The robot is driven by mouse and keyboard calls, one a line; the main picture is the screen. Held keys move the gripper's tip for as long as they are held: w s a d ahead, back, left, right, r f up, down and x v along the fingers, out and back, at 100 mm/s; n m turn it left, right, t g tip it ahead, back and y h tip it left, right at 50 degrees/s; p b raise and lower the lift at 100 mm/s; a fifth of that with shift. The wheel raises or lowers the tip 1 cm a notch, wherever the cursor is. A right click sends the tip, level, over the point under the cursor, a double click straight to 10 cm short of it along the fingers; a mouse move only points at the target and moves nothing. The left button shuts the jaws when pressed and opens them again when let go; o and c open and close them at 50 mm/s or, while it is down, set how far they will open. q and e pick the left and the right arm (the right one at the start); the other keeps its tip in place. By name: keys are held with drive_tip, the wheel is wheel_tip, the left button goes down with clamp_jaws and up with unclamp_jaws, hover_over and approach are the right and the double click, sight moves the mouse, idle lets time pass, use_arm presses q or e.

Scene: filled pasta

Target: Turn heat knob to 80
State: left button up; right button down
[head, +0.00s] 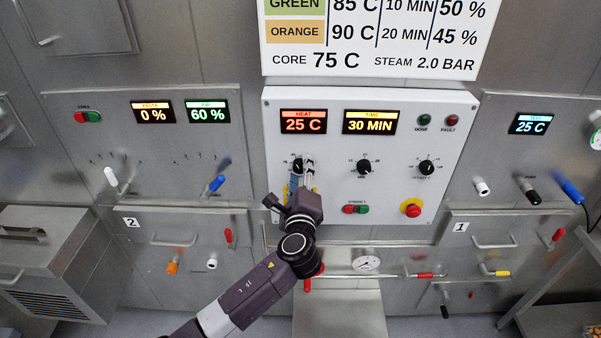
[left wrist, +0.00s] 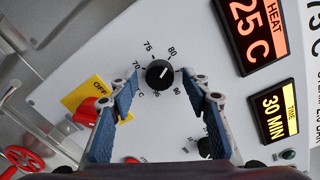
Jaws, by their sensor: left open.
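The black heat knob (head: 297,166) is on the white control panel (head: 375,205), below the heat display (head: 303,122), which reads 25 C. In the left wrist view the knob (left wrist: 157,75) is ringed by marks, with 75 and 80 above it. Its short white line points up and right; I cannot tell the exact value. My left gripper (head: 304,172) is open in front of the panel. In the left wrist view its blue-padded fingers (left wrist: 163,90) stand apart on either side of the knob's lower part, with no clear contact. My right gripper is not in view.
A time display (head: 370,122) reads 30 MIN, above another black knob (head: 363,167). Small red and green buttons (head: 355,209) and a red stop button (head: 411,208) sit lower on the panel. A yellow OFF label (left wrist: 88,95) lies left of the knob in the wrist view.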

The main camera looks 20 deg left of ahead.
use_arm(q)
drive_tip(key=v, duration=1.2)
drive_tip(key=shift+f, duration=0.1)
wheel_tip(320, 180, down, 25)
drive_tip(key=s+n+g+h+b, duration=0.1)
drive_tip(key=g+h+b, duration=0.1)
drive_tip(key=g+b, duration=0.2)
drive_tip(key=s+a+f+n+g+b, duration=0.1)
drive_tip(key=s+f+g, duration=0.15)
drive_tip(key=f, duration=0.55)
drive_tip(key=s+a+f+n+g+h+b, duration=0.15)
drive_tip(key=s+f, duration=0.25)
drive_tip(key=f, duration=0.4)
drive_tip(key=s+f+n+g+b, duration=0.15)
drive_tip(key=s+f, duration=0.25)
drive_tip(key=f, duration=0.4)
drive_tip(key=s+a+f+n+g+b, duration=0.3)
drive_tip(key=s+f+n, duration=0.3)
drive_tip(key=s+f, duration=1.2)
drive_tip(key=s+a+f+n+g+b, duration=0.1)
drive_tip(key=s+f+n, duration=0.2)
drive_tip(key=s, duration=0.6)
drive_tip(key=s+f+n+g+h+b, duration=0.1)
drive_tip(key=s+f+n, duration=0.3)
drive_tip(key=s, duration=0.6)
wheel_tip(320, 180, down, 2)
drive_tip(key=shift+a+f+g+b, duration=0.15)
drive_tip(key=shift+a+g+b, duration=0.25)
drive_tip(key=shift+g+b, duration=0.25)
